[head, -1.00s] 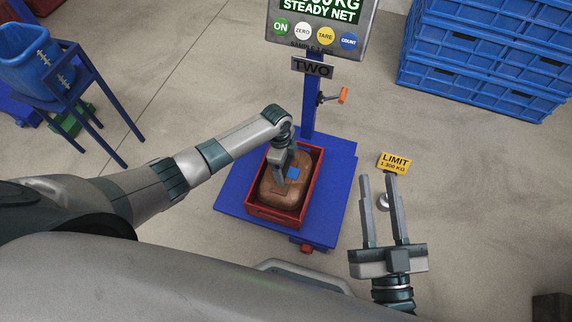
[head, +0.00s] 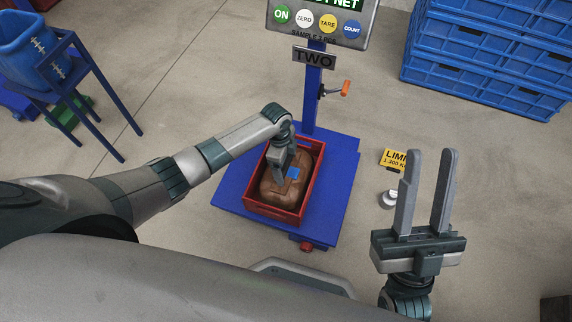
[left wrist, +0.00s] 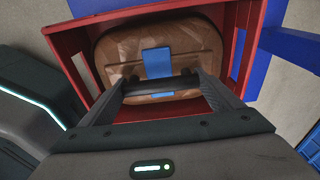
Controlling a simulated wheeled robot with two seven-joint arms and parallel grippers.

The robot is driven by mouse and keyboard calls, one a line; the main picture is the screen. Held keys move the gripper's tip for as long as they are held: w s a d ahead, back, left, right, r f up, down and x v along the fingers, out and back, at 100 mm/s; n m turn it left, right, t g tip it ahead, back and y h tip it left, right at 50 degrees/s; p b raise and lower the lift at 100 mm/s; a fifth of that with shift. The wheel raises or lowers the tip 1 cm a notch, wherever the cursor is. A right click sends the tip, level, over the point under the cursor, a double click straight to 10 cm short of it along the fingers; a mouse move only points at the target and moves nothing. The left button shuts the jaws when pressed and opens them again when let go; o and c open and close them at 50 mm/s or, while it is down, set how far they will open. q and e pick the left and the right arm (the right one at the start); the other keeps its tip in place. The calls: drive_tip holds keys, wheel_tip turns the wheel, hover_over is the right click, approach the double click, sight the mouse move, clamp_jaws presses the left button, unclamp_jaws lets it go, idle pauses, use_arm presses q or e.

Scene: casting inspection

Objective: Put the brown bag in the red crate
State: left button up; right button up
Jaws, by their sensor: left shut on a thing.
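The brown bag (head: 272,197) lies inside the red crate (head: 279,216), which stands on the blue platform of the scale. The bag has a blue patch on top. My left gripper (head: 281,176) reaches into the crate from above and is shut on the bag. In the left wrist view the bag (left wrist: 196,42) fills much of the red crate (left wrist: 271,14), and my left fingers (left wrist: 162,88) close at its blue patch (left wrist: 157,62). My right gripper (head: 428,190) is open and empty, to the right of the scale.
The blue scale platform (head: 340,175) carries a post with a display (head: 318,22) and an orange-handled lever (head: 344,88). A yellow limit sign (head: 393,159) and a small silvery weight (head: 388,199) are near my right gripper. Blue crates (head: 490,60) are stacked at back right.

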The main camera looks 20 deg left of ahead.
use_arm(q)
drive_tip(key=shift+w, duration=0.1)
idle(0.3)
drive_tip(key=o, duration=2)
drive_tip(key=shift+f, duration=0.1)
drive_tip(key=shift+r, duration=0.25)
